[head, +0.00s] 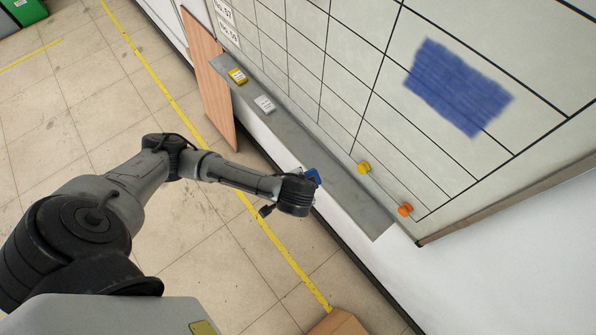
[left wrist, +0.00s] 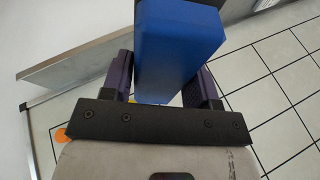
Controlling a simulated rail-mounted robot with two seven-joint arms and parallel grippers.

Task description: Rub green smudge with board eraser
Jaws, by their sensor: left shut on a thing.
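The board eraser (left wrist: 178,45) is a blue block in the left wrist view, clamped between the two fingers of my left gripper (left wrist: 163,85). In the head view only a little of the blue eraser (head: 314,176) shows past my left gripper (head: 309,181), which is over the grey tray at the foot of the whiteboard. The smudge on the whiteboard (head: 330,60) looks blue (head: 458,86), a broad patch at the upper right. No green smudge shows in either view. The held eraser appears apart from the blue smudge. My right gripper is not in view.
The grey tray (head: 350,205) holds a yellow item (head: 237,75) and a whitish item (head: 265,103). A yellow magnet (head: 364,168) and an orange magnet (head: 405,209) sit low on the board. A cardboard box (head: 338,324) is at the bottom edge.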

